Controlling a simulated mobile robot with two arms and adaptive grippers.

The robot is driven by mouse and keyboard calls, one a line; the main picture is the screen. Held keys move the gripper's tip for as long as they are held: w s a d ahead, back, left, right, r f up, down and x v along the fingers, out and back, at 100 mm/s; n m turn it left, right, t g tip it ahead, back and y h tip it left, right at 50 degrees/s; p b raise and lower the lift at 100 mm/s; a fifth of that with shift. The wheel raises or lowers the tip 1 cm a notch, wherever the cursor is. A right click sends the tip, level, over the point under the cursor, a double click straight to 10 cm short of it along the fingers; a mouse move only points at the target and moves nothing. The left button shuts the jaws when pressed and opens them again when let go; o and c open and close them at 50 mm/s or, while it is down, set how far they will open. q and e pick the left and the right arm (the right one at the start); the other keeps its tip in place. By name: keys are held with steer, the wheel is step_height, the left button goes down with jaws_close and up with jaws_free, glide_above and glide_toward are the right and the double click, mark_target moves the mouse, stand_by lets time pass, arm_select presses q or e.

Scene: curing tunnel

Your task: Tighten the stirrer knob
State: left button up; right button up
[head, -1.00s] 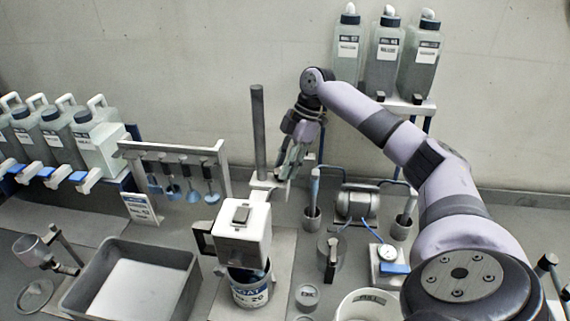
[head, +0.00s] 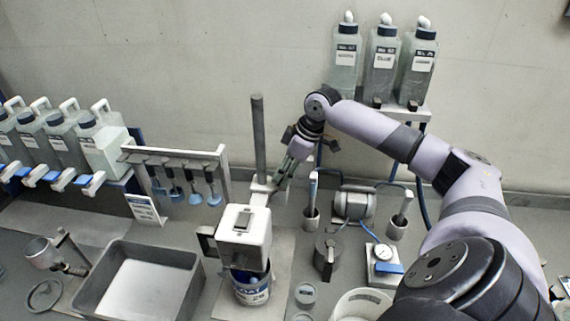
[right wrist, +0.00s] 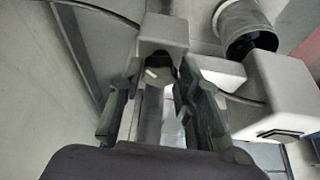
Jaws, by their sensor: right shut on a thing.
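The stirrer has a white motor head (head: 246,226) on an upright grey post (head: 259,140), above a labelled can (head: 252,291). My right gripper (head: 277,183) reaches down from the right to the clamp on the post. In the right wrist view, the dark round stirrer knob (right wrist: 158,74) with a white mark sits at the white clamp block (right wrist: 163,32). My right gripper (right wrist: 160,90) is shut on the knob, one finger on each side. The fingers partly hide the knob, and it is too small to make out in the head view. My left gripper is not in view.
A grey tray (head: 190,283) stands left of the stirrer, with a rack of blue-tipped tools (head: 177,153) behind it. Bottles (head: 384,62) stand on a shelf behind.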

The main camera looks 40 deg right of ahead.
steer(key=m, duration=0.1)
steer(key=m+h, duration=0.1)
steer(key=m, duration=0.1)
steer(key=m+p, duration=0.1)
steer(key=shift+s+a+m+t+h, duration=0.15)
steer(key=shift+a+m+t+h, duration=0.15)
steer(key=shift+a+m+h, duration=0.2)
steer(key=shift+m+h, duration=0.6)
steer(key=shift+m, duration=1.1)
steer(key=o, duration=1.1)
steer(key=shift+o, duration=0.2)
steer(key=v, duration=1.2)
